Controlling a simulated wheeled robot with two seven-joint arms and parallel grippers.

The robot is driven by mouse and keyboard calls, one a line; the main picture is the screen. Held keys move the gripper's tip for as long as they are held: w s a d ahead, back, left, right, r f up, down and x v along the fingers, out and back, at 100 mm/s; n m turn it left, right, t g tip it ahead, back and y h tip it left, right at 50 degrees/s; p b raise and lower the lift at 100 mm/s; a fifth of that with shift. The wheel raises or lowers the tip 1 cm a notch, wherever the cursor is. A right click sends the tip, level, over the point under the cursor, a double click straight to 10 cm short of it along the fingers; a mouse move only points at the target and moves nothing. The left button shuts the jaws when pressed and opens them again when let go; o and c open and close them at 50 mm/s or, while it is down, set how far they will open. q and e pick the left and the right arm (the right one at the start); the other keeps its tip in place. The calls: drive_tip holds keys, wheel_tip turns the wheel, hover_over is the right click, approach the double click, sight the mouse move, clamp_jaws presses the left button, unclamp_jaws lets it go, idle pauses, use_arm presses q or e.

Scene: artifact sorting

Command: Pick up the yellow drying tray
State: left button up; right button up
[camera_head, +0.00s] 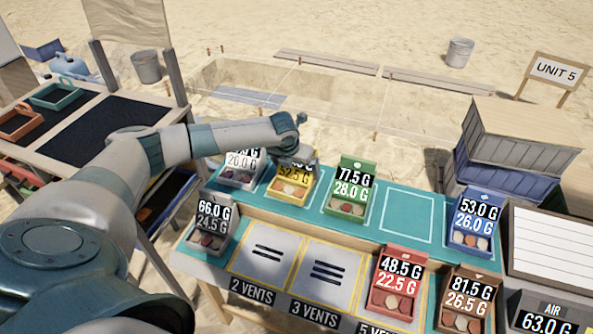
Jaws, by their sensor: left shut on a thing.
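The yellow drying tray (285,193) stands at the back of the teal sorting table, with a few round pieces in it and a weight label that reads 52.5 G on its lower line. My left arm reaches in from the left, and my left gripper (302,160) is at the top of the yellow tray, shut on it. The gripper and wrist hide part of the tray's label and upper edge. Whether the tray is clear of the table I cannot tell. My right gripper is not in view.
A white tray (238,178) is close on the left and a green tray (347,204) on the right. An empty outlined spot (406,215) lies beyond the green one. Grey (207,238), red (396,299), brown (465,314) and blue (470,238) trays stand around.

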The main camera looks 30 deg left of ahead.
sight(297, 166)
use_arm(q)
wheel_tip(297, 166, up, 8)
drive_tip(key=b, duration=0.2)
drive_tip(key=shift+r+b, duration=0.2)
drive_tip(key=shift+b, duration=0.1)
drive_tip(key=shift+r, duration=0.55)
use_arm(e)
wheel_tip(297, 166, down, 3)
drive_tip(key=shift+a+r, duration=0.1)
